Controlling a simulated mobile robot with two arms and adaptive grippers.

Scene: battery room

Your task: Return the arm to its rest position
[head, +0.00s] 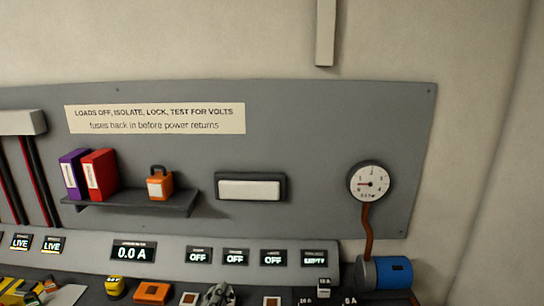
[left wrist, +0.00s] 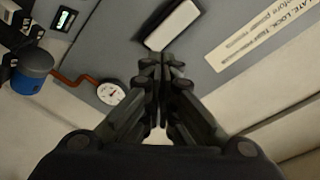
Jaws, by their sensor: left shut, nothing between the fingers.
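My left gripper (head: 218,296) shows at the bottom edge of the head view, just in front of the row of small displays; only its end shows there. In the left wrist view its two dark fingers (left wrist: 164,64) come together at the tips, shut with nothing between them. Behind the fingertips in that view is the white lamp-like panel (left wrist: 172,25) on the grey backboard. My right gripper is in neither view.
A grey backboard (head: 310,120) carries a shelf (head: 135,203) with binders and an orange padlock (head: 159,184). A round gauge (head: 369,183) hangs above a blue cylinder (head: 388,273). Displays (head: 198,256) and small items line the bottom.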

